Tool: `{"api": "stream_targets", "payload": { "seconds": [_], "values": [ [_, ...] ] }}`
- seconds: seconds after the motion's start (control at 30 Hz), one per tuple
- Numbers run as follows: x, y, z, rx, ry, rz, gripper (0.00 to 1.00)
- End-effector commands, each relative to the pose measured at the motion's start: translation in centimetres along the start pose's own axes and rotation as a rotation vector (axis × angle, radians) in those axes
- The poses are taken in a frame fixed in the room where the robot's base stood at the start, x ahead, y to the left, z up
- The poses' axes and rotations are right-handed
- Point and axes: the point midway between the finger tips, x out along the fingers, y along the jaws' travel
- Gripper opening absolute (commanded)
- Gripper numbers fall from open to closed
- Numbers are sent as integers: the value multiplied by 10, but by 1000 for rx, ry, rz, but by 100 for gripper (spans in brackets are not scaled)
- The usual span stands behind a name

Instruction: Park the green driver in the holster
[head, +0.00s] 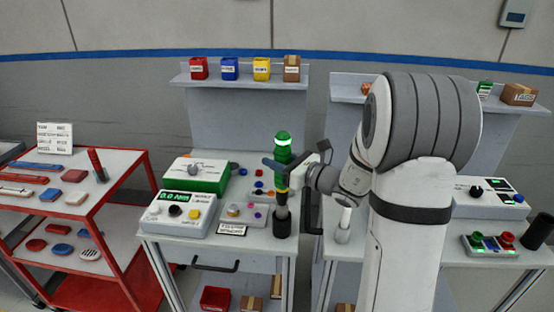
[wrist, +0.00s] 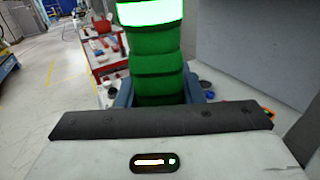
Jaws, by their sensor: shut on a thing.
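The green driver (head: 282,143) stands upright in my gripper (head: 280,166), with a light band near its top and a dark lower end. It also fills the middle of the wrist view (wrist: 158,62), between the blue fingers. My gripper is shut on its green body. The black cup-shaped holster (head: 282,226) stands at the right front of the workbench, directly below the driver. The driver's lower end meets the holster's mouth in the head view; I cannot tell how deep it sits.
A torque box (head: 181,213) with a display and a green case (head: 201,174) stand left of the holster. A white bottle (head: 343,226) stands to the right. A red cart (head: 119,204) is at the left.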

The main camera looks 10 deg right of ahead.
Motion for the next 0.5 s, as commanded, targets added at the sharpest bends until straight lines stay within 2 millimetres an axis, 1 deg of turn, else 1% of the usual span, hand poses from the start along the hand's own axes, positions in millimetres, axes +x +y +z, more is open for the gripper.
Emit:
{"api": "stream_targets", "payload": {
  "seconds": [0.03,0.5],
  "values": [
    [0,0,-6,-1,-2,0,0],
    [0,-1,-37,-1,-2,-1,0]
  ]
}}
